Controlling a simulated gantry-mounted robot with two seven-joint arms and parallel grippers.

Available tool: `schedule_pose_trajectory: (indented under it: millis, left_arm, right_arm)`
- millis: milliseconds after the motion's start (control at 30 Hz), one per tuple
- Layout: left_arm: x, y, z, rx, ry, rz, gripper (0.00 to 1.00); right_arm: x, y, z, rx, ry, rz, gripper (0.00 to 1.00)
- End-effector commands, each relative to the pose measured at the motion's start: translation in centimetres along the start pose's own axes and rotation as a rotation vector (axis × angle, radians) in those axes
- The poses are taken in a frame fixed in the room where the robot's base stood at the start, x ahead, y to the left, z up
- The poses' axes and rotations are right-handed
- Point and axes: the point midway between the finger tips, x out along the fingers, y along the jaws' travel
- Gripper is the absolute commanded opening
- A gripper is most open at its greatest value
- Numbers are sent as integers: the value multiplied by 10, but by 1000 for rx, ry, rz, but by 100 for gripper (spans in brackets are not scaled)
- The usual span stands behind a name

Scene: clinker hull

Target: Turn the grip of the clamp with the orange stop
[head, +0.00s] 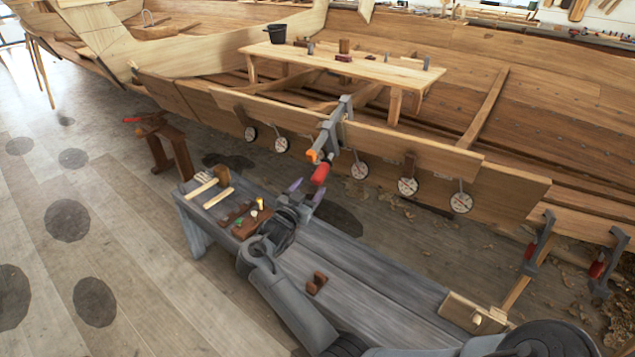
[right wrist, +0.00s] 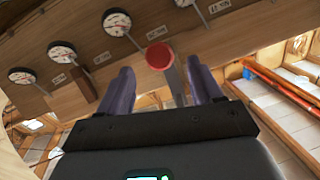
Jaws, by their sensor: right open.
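The clamp with the orange stop (head: 312,155) sits on the edge of the hull plank, near the middle of the head view. Its red grip (head: 320,173) hangs at the lower end. In the right wrist view the grip (right wrist: 160,56) shows end-on as a red disc, with the grey clamp bar behind it. My right gripper (head: 304,190) is open, with its purple fingers just below and left of the grip. In the right wrist view the fingers (right wrist: 162,85) stand on either side of the clamp, with the red end beyond their tips. My left gripper is not in view.
Several round dials (head: 360,170) hang along the hull plank (head: 400,148). A grey bench (head: 350,262) below carries small tools and a wooden block (head: 316,283). Other red-gripped clamps (head: 537,240) are at the right. A wooden table (head: 350,62) stands inside the hull.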

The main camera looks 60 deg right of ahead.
Motion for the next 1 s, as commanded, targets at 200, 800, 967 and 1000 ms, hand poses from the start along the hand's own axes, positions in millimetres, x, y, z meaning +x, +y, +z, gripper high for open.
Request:
schedule_pose_trajectory:
  millis: [200, 800, 967, 1000]
  left_arm:
    - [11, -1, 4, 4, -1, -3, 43]
    - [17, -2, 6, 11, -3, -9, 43]
    - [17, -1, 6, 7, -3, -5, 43]
    - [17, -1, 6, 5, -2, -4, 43]
  right_arm:
    - [35, 1, 1, 1, 2, 1, 65]
    - [61, 0, 0, 1, 0, -1, 65]
    - [60, 0, 0, 1, 0, 0, 45]
    - [60, 0, 0, 1, 0, 0, 39]
